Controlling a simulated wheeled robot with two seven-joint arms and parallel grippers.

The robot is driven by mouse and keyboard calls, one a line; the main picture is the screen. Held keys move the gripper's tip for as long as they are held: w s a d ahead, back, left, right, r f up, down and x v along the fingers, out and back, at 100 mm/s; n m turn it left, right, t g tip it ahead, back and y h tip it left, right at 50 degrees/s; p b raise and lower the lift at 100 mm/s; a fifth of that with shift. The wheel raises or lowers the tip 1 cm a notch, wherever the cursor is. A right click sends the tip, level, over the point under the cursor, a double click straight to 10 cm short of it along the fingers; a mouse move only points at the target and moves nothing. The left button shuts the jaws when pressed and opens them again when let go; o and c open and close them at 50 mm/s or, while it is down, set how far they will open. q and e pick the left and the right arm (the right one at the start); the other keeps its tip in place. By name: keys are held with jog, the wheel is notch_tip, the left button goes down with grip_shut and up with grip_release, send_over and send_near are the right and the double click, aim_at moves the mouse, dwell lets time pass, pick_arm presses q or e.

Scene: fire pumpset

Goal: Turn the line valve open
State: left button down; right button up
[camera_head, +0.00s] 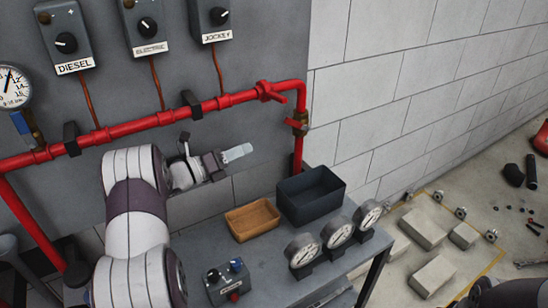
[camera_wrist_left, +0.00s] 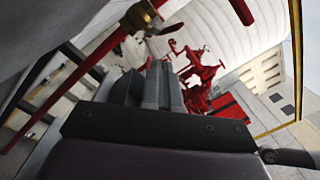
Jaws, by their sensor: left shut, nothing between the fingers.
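A brass valve (camera_head: 299,121) with a red handle sits on the vertical red pipe (camera_head: 298,155) at the right end of the pipe run. A red fitting with a handle (camera_head: 271,91) is on the horizontal pipe just left of the corner. I cannot tell from a label which is the line valve. My left gripper (camera_head: 238,153) is shut and empty, below and left of the brass valve and apart from it. In the left wrist view the brass valve (camera_wrist_left: 140,17) shows at the top, beyond the shut fingers (camera_wrist_left: 150,88). My right gripper is not visible.
Below stand a dark bin (camera_head: 311,192), a tan tray (camera_head: 252,219), several gauges (camera_head: 303,252) and a small control box (camera_head: 229,282) on a grey bench. Labelled boxes (camera_head: 66,38) hang above the pipe. Blocks (camera_head: 423,228) lie on the floor at right.

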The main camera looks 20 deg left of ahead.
pick_arm(q)
notch_tip(320, 180, down, 2)
jog(key=s+m+b, duration=0.2)
jog(key=m, duration=0.4)
jog(key=m+p, duration=0.2)
jog(key=m, duration=0.1)
send_near(298, 125)
jog(key=x, duration=0.2)
jog(key=shift+w+d+r+t+h, duration=0.15)
jog(key=shift+w+r+t+h, duration=0.15)
jog(key=shift+r+t, duration=0.1)
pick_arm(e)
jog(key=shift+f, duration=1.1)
